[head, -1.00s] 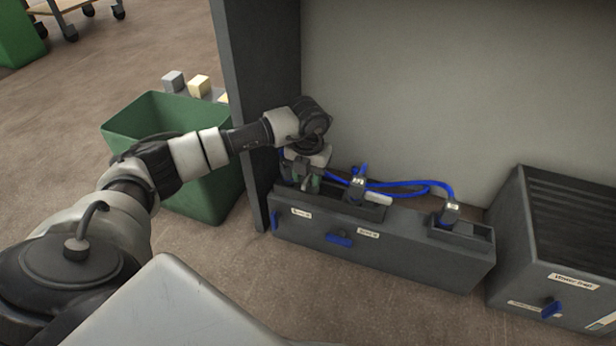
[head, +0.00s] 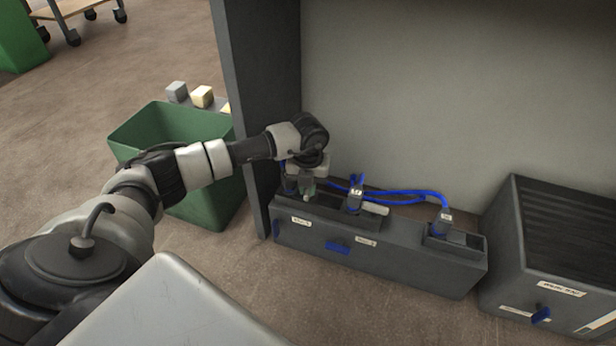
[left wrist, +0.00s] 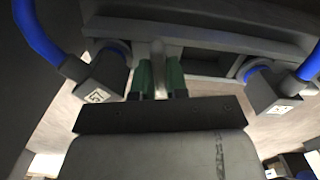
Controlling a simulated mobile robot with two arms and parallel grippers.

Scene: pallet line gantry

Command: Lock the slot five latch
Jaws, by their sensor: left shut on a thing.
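My left gripper (head: 308,187) is low over the left end of the dark slot housing (head: 400,262). The same lever's pale tip (head: 307,198) shows just under the fingers in the head view. A second pale lever (head: 375,209) lies beside the middle plug (head: 354,202). The slot labels (head: 301,222) are too blurred to read, so I cannot confirm which is slot five. My right gripper is not in view.
Blue cables (head: 400,195) loop from the middle plug to the right plug (head: 441,222). A dark upright post (head: 248,110) stands just left of the housing, with a green bin (head: 128,138) beyond it. A dark ribbed unit (head: 565,240) stands at the right.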

